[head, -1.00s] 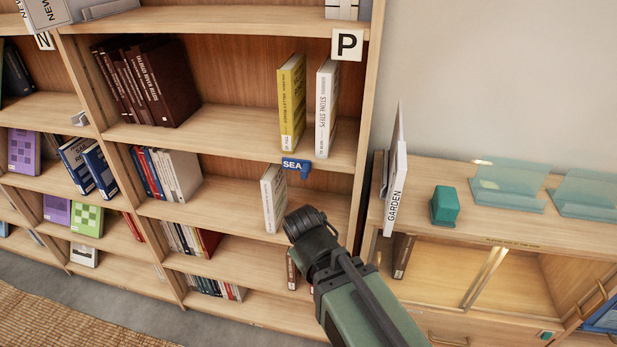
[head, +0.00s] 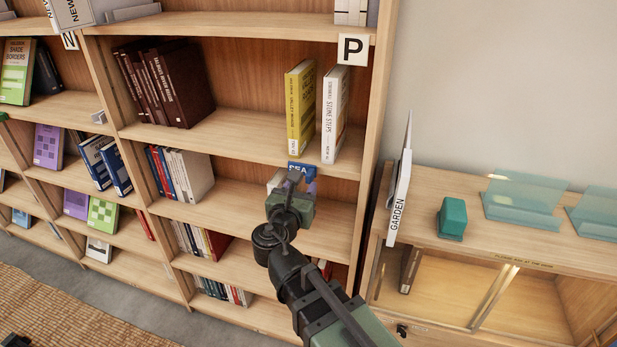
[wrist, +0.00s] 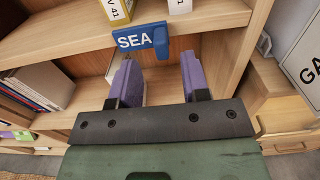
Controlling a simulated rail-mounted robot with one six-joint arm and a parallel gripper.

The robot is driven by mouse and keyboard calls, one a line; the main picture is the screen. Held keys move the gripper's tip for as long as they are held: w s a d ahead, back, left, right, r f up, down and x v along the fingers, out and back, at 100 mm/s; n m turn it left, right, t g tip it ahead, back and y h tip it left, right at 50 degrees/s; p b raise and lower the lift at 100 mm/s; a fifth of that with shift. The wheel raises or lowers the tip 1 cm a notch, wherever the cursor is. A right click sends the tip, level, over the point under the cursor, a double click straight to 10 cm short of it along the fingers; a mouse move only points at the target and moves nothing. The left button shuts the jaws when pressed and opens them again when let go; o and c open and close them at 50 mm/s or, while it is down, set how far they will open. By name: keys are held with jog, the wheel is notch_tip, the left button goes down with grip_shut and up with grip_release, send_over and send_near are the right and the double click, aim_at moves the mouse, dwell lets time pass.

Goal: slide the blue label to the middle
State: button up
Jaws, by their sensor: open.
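The blue label (head: 300,170) marked "SEA" is clipped to the front edge of a shelf (head: 235,136), toward the right end of that bay. In the wrist view the label (wrist: 140,37) is just beyond the fingertips and slightly left of centre. My gripper (head: 293,186) is at the label's height or just below it, in front of the shelf. Its two purple fingers (wrist: 158,72) are apart with nothing between them. In the head view the gripper hides the label's lower part. I cannot tell whether a finger touches it.
A yellow book (head: 301,105) and a white book (head: 334,112) stand above the label. Dark red books (head: 164,85) stand at the bay's left. The shelf edge left of the label is clear. A "GARDEN" sign (head: 399,200) and a teal block (head: 452,218) are on the right cabinet.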

aim_at(308, 178)
jog(key=x, duration=0.5)
jog(key=shift+w, duration=0.15)
grip_shut()
